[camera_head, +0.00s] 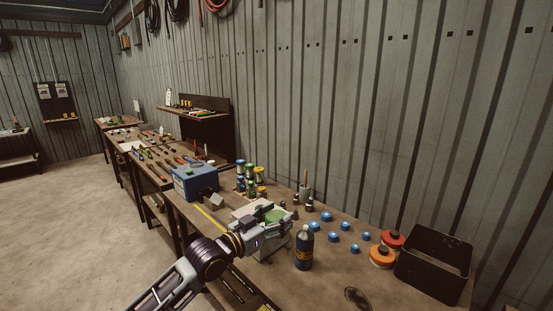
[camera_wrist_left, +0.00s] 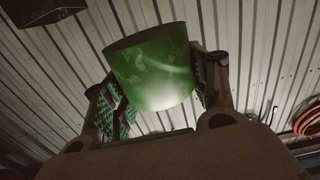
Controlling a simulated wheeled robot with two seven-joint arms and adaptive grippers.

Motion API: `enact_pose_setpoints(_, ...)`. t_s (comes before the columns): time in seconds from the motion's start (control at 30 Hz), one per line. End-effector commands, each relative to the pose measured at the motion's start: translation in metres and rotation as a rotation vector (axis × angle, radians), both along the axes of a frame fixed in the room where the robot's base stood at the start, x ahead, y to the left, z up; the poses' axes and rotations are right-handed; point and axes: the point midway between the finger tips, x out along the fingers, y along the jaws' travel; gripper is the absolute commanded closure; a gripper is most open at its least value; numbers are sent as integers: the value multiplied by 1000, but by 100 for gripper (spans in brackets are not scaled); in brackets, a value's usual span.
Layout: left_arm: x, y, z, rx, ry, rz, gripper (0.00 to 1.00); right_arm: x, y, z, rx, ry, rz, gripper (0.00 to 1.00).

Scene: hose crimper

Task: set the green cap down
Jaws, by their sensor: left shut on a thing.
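The green cap (camera_wrist_left: 153,70) is a smooth cylinder in the left wrist view. It sits between the two green-padded fingers of my left gripper (camera_wrist_left: 160,85), which is shut on it. In the head view my left gripper (camera_head: 272,222) is over the workbench, and some green shows at its fingers. I cannot tell from this view how far it is above the bench top. My right gripper is not in view.
A dark bottle (camera_head: 304,248) stands just right of the gripper. Several blue caps (camera_head: 327,216), orange-red round pieces (camera_head: 383,256) and an open black bin (camera_head: 434,266) are further right. A blue box (camera_head: 195,182) and coloured spools (camera_head: 250,172) stand behind left on the workbench (camera_head: 330,282).

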Motion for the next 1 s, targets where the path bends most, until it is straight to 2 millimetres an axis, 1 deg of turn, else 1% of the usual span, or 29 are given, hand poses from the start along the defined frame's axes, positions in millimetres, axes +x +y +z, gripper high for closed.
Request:
enact_pose_setpoints(0.37, -2, 1, -5, -2, 2, 9, 55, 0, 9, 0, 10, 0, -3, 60)
enact_pose_setpoints(0.57, -4, 3, -10, -2, 1, 22, 55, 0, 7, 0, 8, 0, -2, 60)
enact_pose_setpoints(0.77, -6, 6, -18, -3, 3, 41, 55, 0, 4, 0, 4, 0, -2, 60)
enact_pose_setpoints(1.0, -10, 16, -34, -3, 3, 89, 55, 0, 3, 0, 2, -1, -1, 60)
